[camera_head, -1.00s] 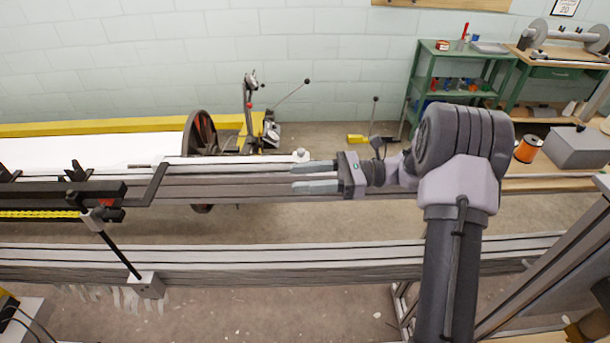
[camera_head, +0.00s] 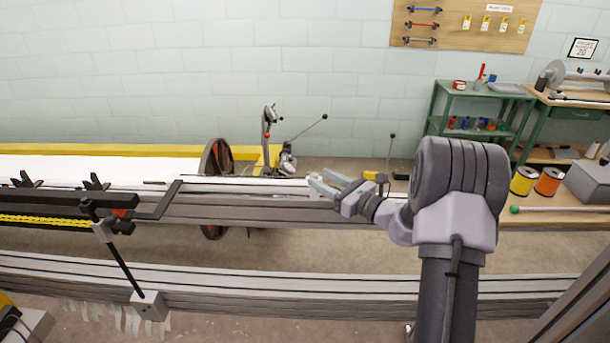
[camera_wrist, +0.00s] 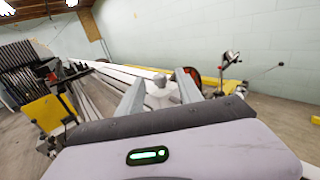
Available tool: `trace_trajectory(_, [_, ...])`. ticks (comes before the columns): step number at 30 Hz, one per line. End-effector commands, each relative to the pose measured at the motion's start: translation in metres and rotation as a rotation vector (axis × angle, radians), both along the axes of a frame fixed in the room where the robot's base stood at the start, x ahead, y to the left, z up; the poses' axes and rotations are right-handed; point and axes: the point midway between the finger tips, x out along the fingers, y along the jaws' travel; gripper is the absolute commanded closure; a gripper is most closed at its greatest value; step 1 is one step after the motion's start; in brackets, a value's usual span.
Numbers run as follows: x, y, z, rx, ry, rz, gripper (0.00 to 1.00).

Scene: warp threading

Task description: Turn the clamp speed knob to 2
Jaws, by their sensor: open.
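My gripper (camera_head: 318,176) is open at the right part of the long grey beam (camera_head: 260,212); its fingers point left in the head view. In the head view the fingers largely cover that spot. No number or pointer on it can be read, and I cannot tell whether the fingers touch it.
A red-rimmed wheel (camera_head: 217,187) and a lever with a black ball end (camera_head: 324,117) stand behind the beam. A second rail (camera_head: 300,284) runs in front. A green shelf (camera_head: 477,93) and a bench with yellow and orange spools (camera_head: 548,182) are at the right.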

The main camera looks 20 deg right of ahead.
Motion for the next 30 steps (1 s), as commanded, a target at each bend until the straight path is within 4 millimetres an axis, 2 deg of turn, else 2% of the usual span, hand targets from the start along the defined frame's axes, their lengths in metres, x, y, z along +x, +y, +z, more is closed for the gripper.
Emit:
trace_trajectory(3, [0.024,0.013,-0.003,0.000,-0.001,0.004,0.57])
trace_trajectory(9, [0.051,0.026,-0.001,0.000,-0.001,0.002,0.57])
trace_trajectory(13, [0.059,0.029,0.000,0.001,0.000,0.002,0.57])
trace_trajectory(20, [0.060,0.029,0.000,0.002,0.000,0.001,0.57])
trace_trajectory(21, [0.060,0.030,0.000,0.001,0.000,0.001,0.59])
trace_trajectory(27, [0.059,0.029,0.000,0.001,0.000,0.001,0.99])
trace_trajectory(30, [0.059,0.029,0.000,0.001,0.000,0.001,1.00])
